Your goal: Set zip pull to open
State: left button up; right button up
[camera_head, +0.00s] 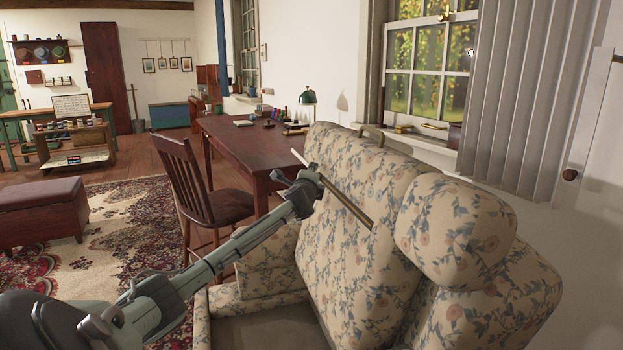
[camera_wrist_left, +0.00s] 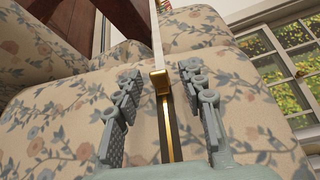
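The zip pull (camera_wrist_left: 159,77) is a small brass piece on a straight strip, seen in the left wrist view. Above it the strip is pale; below it runs a narrow brass-coloured track (camera_wrist_left: 167,130). In the head view the strip (camera_head: 354,208) slants across the floral upholstery (camera_head: 345,250). My left gripper (camera_wrist_left: 160,95) is open, with one finger on each side of the strip and visible gaps to the pull. In the head view the gripper (camera_head: 312,180) hides the pull. My right gripper is not in view.
A floral headrest cushion (camera_head: 455,232) bulges at the right. A dark wooden desk (camera_head: 250,146) with a green lamp (camera_head: 308,97) and a wooden chair (camera_head: 205,190) stand behind my left arm. Window and grey curtain (camera_head: 525,90) are at the back right. Open rug lies left.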

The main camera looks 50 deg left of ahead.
pick_arm(q)
jog(key=v, duration=1.2)
jog(key=shift+s, duration=0.1)
dwell(0.4)
